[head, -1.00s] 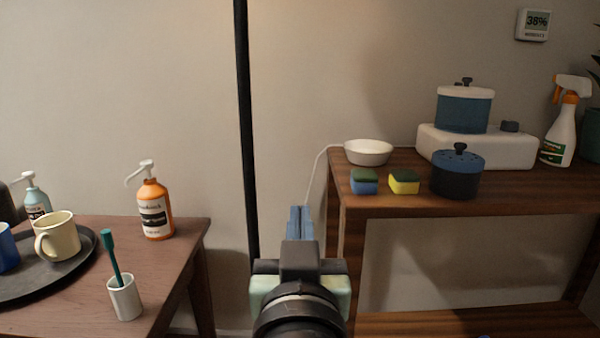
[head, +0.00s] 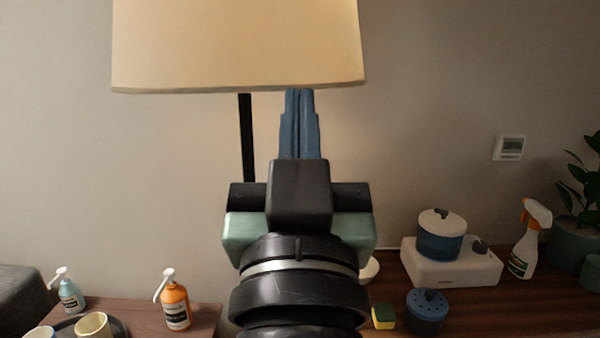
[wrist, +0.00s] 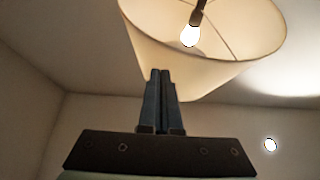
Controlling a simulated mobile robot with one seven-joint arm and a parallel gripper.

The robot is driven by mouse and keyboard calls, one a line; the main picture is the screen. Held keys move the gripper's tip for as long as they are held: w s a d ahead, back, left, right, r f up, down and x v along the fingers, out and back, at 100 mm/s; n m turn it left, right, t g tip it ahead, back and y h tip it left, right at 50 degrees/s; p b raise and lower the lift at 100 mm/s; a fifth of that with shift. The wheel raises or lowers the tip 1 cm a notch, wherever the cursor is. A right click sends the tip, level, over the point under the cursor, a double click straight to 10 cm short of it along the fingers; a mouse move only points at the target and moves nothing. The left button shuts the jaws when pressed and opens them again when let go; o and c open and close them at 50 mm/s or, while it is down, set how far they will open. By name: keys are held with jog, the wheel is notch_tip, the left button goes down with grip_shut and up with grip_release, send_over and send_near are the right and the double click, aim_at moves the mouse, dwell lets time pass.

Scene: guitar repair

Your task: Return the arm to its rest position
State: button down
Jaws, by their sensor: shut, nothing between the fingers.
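My gripper (head: 299,95) is raised in the middle of the head view, pointing up, with its blue fingers together and nothing between them. In the wrist view my gripper (wrist: 160,75) also shows shut and empty, pointing toward the lampshade. The fingertips overlap the lower edge of the cream lampshade (head: 235,45) in the head view. I cannot tell whether they touch it. The lampshade (wrist: 225,75) in the wrist view is seen from below, with a lit bulb (wrist: 191,34) inside.
The black lamp pole (head: 247,135) stands just left of my gripper. On the left are an orange pump bottle (head: 176,305) and a cream mug (head: 93,326). On the right are a blue pot (head: 441,240), a dark blue pot (head: 427,315), a sponge (head: 383,317) and a spray bottle (head: 527,245).

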jog(key=s+r+t+p, duration=0.1)
jog(key=s+r+p, duration=0.2)
jog(key=r+p, duration=0.5)
jog(key=s+r+t+p, duration=0.2)
jog(key=r+p, duration=0.7)
jog(key=r, duration=0.9)
jog(key=shift+s+r, duration=0.35)
jog(key=shift+s, duration=0.25)
